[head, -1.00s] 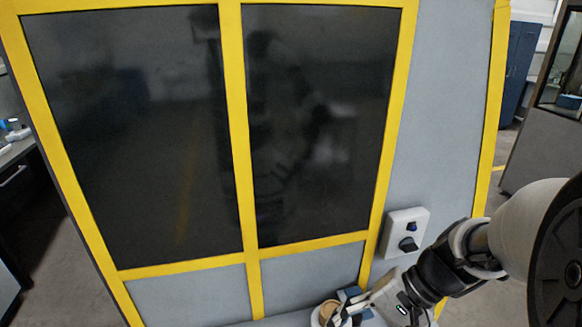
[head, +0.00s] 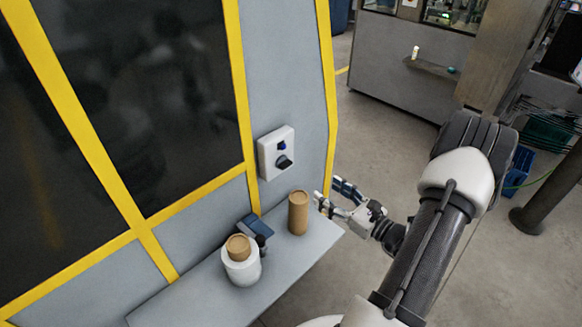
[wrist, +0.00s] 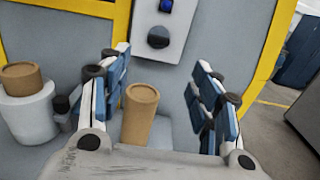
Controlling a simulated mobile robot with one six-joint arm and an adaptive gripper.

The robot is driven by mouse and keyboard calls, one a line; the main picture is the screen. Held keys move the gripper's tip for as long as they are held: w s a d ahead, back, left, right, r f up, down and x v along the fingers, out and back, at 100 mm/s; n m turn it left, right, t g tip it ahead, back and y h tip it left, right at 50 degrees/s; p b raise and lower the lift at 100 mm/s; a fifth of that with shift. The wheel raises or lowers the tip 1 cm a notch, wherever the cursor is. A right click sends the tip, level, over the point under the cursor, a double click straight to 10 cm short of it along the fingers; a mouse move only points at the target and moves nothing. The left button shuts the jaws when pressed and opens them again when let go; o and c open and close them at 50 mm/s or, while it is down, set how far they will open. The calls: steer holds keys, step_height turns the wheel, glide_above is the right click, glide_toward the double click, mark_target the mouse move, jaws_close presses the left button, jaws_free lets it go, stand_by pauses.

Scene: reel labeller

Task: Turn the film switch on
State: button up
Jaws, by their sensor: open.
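The switch box (head: 276,152) is a white plate on the grey panel, right of the dark window. It carries a black rotary knob (head: 284,162) with a small blue part (head: 281,146) above it. No label is readable. In the wrist view the knob (wrist: 158,38) is above and beyond the fingers, between them in the picture. My gripper (head: 325,201) is open and empty, right of and below the box, near the shelf's right end. In the wrist view its blue-padded fingers (wrist: 162,95) stand wide apart, and nothing touches the knob.
A tall brown cylinder (head: 298,212) stands on the grey shelf (head: 205,292), close to my gripper; in the wrist view it shows between the fingers (wrist: 139,113). A white roll (head: 241,267) with a brown core and a small dark blue device (head: 253,228) stand left of it.

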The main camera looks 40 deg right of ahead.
mark_target(288, 165)
steer(key=w, duration=0.5)
steer(key=w+a+b, duration=0.1)
steer(key=w, duration=0.9)
steer(key=shift+w+a, duration=0.15)
steer(key=shift+w, duration=0.1)
steer(key=c, duration=1.1)
